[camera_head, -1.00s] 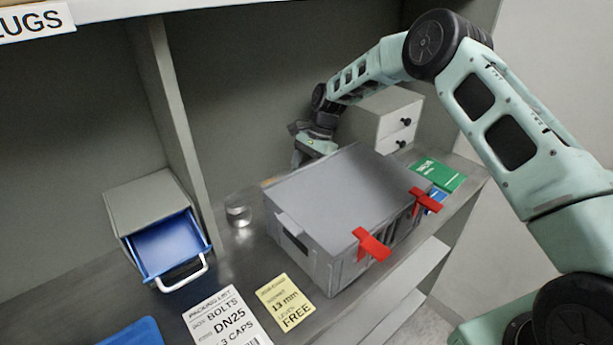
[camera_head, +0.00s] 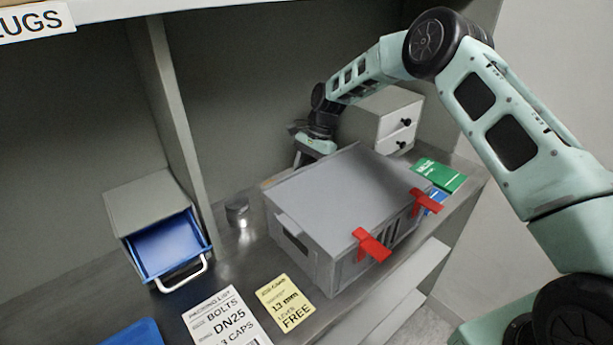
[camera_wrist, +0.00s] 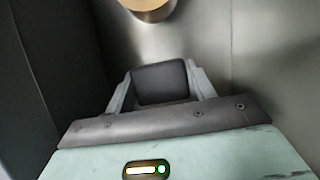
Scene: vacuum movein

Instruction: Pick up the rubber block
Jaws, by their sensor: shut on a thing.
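My gripper (camera_head: 306,160) is behind the grey case, near the back wall of the shelf; its fingertips are hidden by the case in the head view. In the wrist view the gripper (camera_wrist: 160,84) is shut on a dark grey block, the rubber block (camera_wrist: 160,85), which fills the space between the two fingers.
The grey case (camera_head: 340,185) with red latches (camera_head: 371,245) stands in front of my gripper. A small metal cylinder (camera_head: 237,213) stands to its left. A cabinet with an open blue drawer (camera_head: 168,245) is further left. White drawers (camera_head: 388,125) stand close on the right.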

